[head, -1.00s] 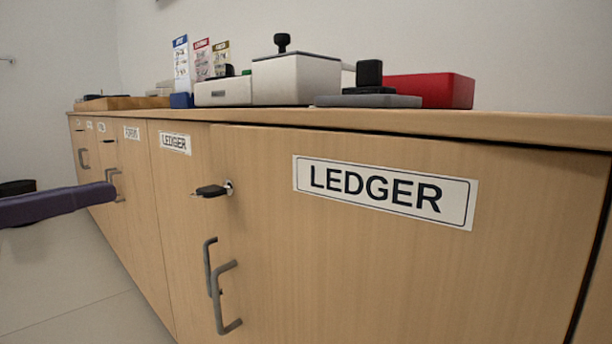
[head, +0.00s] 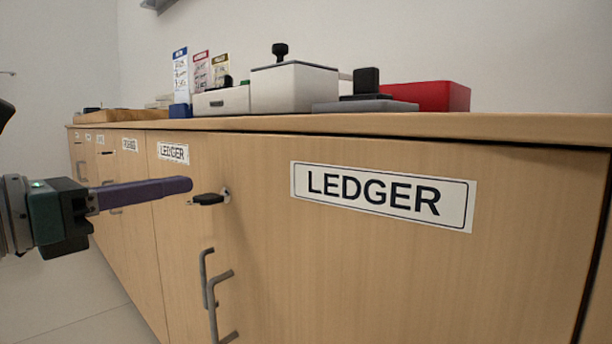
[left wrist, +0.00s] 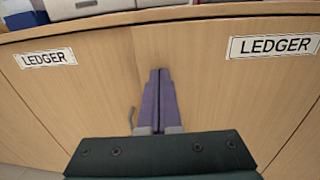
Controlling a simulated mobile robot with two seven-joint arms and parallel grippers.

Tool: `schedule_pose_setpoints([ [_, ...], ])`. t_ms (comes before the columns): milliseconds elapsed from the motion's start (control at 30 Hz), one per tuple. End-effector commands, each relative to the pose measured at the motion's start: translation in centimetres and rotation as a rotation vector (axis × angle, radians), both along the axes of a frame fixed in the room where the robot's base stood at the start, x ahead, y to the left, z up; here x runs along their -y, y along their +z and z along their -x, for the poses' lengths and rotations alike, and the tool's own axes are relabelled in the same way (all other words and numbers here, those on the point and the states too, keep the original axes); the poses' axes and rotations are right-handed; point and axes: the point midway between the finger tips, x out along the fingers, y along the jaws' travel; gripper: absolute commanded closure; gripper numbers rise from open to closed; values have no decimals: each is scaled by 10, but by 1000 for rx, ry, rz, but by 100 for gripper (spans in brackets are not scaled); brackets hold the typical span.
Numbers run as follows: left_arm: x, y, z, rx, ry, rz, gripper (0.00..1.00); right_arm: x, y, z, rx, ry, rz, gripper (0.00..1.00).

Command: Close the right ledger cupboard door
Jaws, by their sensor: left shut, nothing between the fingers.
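The right ledger cupboard door (head: 400,260) is light wood with a large LEDGER label, and fills the right of the head view. It stands flush or nearly so; I cannot tell if a small gap is left. Its grey bar handle (head: 218,305) is at its left edge, and a dark key (head: 208,198) sticks out of its lock. My left gripper (head: 190,184) is shut and empty, its purple fingers pointing at the door's left edge beside the key. In the left wrist view the fingertips (left wrist: 160,72) are near the seam between the two ledger doors. Contact is unclear.
The left ledger door (head: 175,220) stands beside it, with more cupboard doors farther left. The countertop (head: 300,122) above holds a white box (head: 295,85), a red box (head: 430,97), a dark stamp and leaflets. Open floor (head: 80,310) lies at lower left.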

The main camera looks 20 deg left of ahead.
Motion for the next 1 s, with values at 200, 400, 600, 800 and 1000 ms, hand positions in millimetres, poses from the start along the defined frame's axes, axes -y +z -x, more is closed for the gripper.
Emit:
schedule_pose_setpoints([
  [200,8,0,-25,4,-1,2,100,-1,-5,0,0,-2,-4,20],
  [400,14,-1,-42,1,-2,1,100,-2,-11,0,1,-4,-7,20],
  [600,16,0,-48,-1,-2,1,100,-2,-13,0,1,-4,-7,20],
  [800,16,0,-48,-2,-2,0,100,-2,-13,0,0,-4,-7,20],
  [1000,13,1,-49,-2,5,2,100,-2,-10,0,0,-4,-7,20],
])
